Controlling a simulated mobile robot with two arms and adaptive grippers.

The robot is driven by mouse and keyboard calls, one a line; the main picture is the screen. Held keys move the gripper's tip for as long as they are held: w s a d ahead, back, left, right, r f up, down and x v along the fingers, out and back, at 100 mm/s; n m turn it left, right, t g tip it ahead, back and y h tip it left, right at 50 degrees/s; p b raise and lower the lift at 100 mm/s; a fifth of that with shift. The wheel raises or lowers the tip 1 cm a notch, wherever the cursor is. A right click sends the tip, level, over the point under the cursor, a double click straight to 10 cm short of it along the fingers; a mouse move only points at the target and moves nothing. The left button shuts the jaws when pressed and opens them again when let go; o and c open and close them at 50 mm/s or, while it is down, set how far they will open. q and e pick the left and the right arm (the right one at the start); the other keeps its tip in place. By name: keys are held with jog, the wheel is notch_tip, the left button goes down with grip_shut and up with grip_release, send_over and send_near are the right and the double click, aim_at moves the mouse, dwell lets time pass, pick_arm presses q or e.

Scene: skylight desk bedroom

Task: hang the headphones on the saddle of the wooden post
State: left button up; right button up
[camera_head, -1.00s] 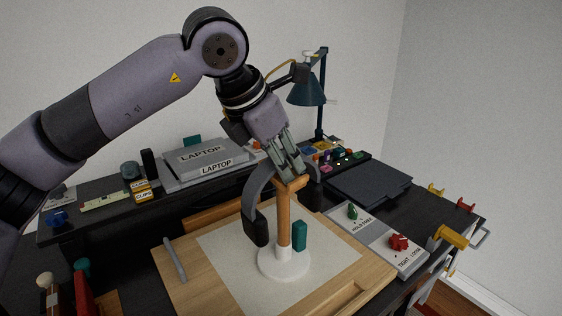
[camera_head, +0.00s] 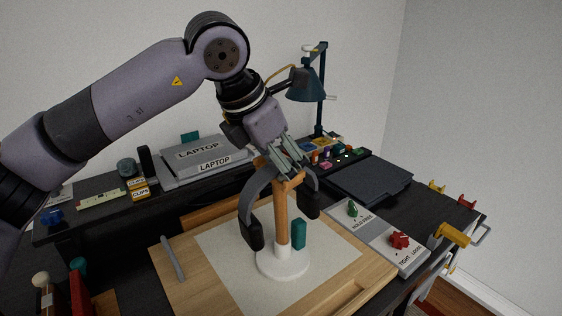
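The wooden post (camera_head: 282,217) stands upright on a round white base (camera_head: 282,265) on the wooden board. Its saddle (camera_head: 290,182) is at the top, partly hidden behind the gripper. The dark grey headphones (camera_head: 255,200) hang astride the post top, one ear cup on the left of the post and the other (camera_head: 307,203) on the right. My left gripper (camera_head: 289,170) points down at the post top, its fingers around the top of the headband. The band's top is hidden by the fingers, so I cannot tell whether it rests on the saddle. My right gripper is not in view.
A teal block (camera_head: 299,233) stands right beside the post. A grey panel with green and red knobs (camera_head: 375,236) lies to the right. A laptop (camera_head: 205,152) and a desk lamp (camera_head: 307,85) stand behind. The paper's left part is clear.

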pick_arm(q)
jog(key=v, duration=1.2)
jog(key=shift+d, duration=0.1)
dwell(0.4)
